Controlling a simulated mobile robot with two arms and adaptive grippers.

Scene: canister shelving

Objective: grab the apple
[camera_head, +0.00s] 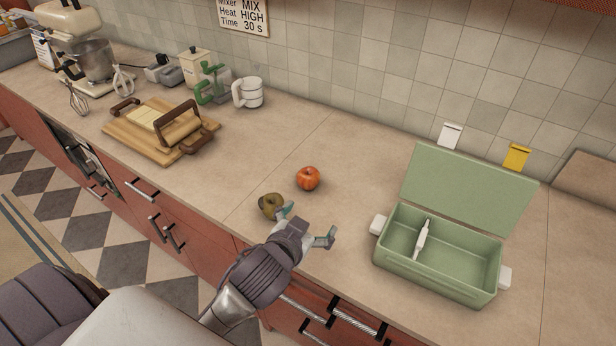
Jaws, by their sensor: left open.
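A red-orange round fruit (308,178), which looks like the apple, rests on the beige counter. A greenish-brown round fruit (270,204) lies to its lower left; I cannot tell its kind for sure. My left gripper (307,224) is open, with its fingers spread, over the front part of the counter. Its left finger overlaps the lower right edge of the greenish fruit in the picture; I cannot tell whether they touch. The red fruit is beyond the fingertips, apart from them. My right gripper is not in view.
An open green box (440,281) with a white object inside stands to the right. A wooden board (160,148) with brown handles, a white mug (249,93) and a mixer (88,58) are at the left.

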